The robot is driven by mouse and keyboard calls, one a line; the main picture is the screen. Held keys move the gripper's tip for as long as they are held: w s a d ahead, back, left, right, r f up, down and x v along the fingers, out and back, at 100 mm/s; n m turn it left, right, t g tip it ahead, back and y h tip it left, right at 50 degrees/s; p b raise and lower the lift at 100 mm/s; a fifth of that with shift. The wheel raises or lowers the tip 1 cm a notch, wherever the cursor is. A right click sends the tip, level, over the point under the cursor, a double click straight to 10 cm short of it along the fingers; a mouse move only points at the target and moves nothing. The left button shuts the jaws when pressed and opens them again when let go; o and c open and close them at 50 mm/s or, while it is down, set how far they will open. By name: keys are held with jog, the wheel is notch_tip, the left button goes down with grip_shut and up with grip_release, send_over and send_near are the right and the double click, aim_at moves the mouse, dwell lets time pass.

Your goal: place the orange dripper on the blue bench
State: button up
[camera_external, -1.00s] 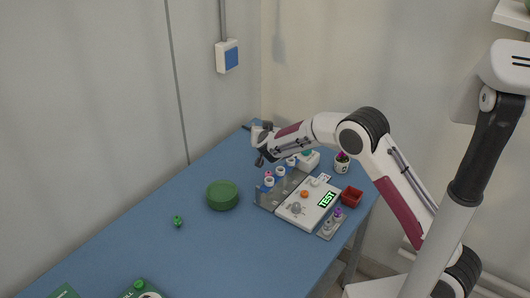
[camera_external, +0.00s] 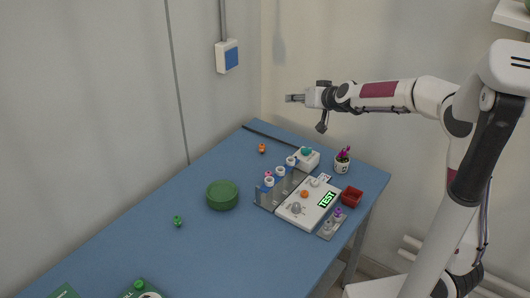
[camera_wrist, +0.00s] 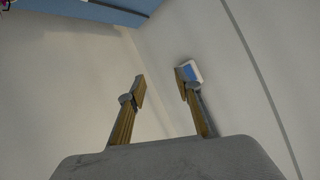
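The orange dripper (camera_external: 262,148) is a small orange piece on the far part of the blue bench (camera_external: 130,235), left of the white box with a green top. My gripper (camera_external: 290,98) is raised well above the bench's far end, apart from the dripper and pointing left toward the wall. In the wrist view my gripper (camera_wrist: 160,88) has its two fingers spread with nothing between them. The dripper does not show in the wrist view.
A tube rack (camera_external: 278,186), a white device with a TEST display (camera_external: 308,203), a red box (camera_external: 351,196) and a potted flower (camera_external: 342,160) crowd the right side. A green bowl (camera_external: 222,195) and a small green piece (camera_external: 178,221) stand nearer. The bench between is clear.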

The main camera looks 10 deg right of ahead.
jog(key=s+d+f+g+h, duration=0.1)
jog(key=s+d+f+g, duration=0.1)
jog(key=s+d, duration=0.6)
jog(key=s+d+f+g+h, duration=0.2)
jog(key=s+d, duration=0.6)
jog(key=s, duration=0.9)
jog(key=s+d+f+g+h, duration=0.1)
jog(key=s+d+f+g, duration=0.1)
jog(key=s+d, duration=0.6)
jog(key=s+f, duration=0.1)
jog(key=s, duration=0.4)
jog(key=shift+s+m, duration=0.35)
jog(key=shift+m, duration=0.05)
